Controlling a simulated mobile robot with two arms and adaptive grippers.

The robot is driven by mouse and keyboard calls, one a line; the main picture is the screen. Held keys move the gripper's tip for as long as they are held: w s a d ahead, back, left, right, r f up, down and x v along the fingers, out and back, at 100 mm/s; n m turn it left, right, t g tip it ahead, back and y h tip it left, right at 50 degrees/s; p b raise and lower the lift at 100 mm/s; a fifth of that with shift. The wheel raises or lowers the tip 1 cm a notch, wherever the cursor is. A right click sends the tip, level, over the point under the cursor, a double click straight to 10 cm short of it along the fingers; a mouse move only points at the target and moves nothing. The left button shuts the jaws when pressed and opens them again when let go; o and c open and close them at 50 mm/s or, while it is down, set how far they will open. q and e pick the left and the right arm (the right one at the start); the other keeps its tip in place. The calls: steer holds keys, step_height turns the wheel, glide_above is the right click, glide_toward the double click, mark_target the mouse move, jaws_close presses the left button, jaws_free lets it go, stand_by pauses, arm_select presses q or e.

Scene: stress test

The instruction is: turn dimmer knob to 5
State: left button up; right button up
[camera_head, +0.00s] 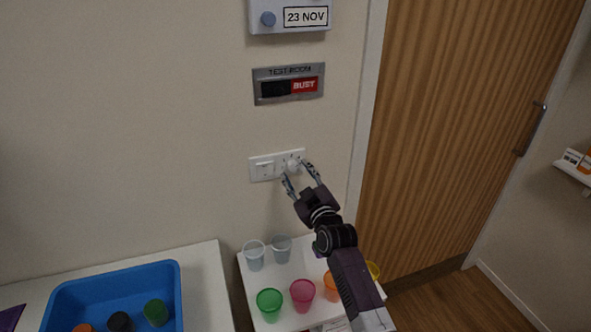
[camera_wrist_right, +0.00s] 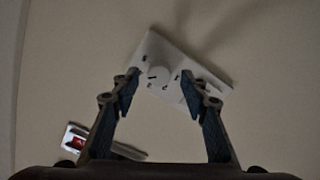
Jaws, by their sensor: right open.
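The white dimmer knob (camera_head: 293,165) sits on the right half of a white wall plate (camera_head: 258,178), beside a rocker switch (camera_head: 264,168). In the right wrist view the round knob (camera_wrist_right: 158,75) shows between and beyond my fingers, with dark marks around it on the plate (camera_wrist_right: 150,45). My right gripper (camera_head: 294,172) is open, its two fingers to either side of the knob. I cannot tell whether either finger touches it. The number at which the knob points is too small to read. My left gripper is in neither view.
A "TEST ROOM" sign (camera_head: 288,83) and a box with a "23 NOV" label (camera_head: 290,18) hang above the plate. Below stands a white table (camera_head: 288,290) with several coloured cups. A blue tray (camera_head: 160,275) is at lower left. A wooden door (camera_head: 450,130) is at right.

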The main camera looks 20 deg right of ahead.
steer(key=shift+w, duration=0.7)
jaws_close()
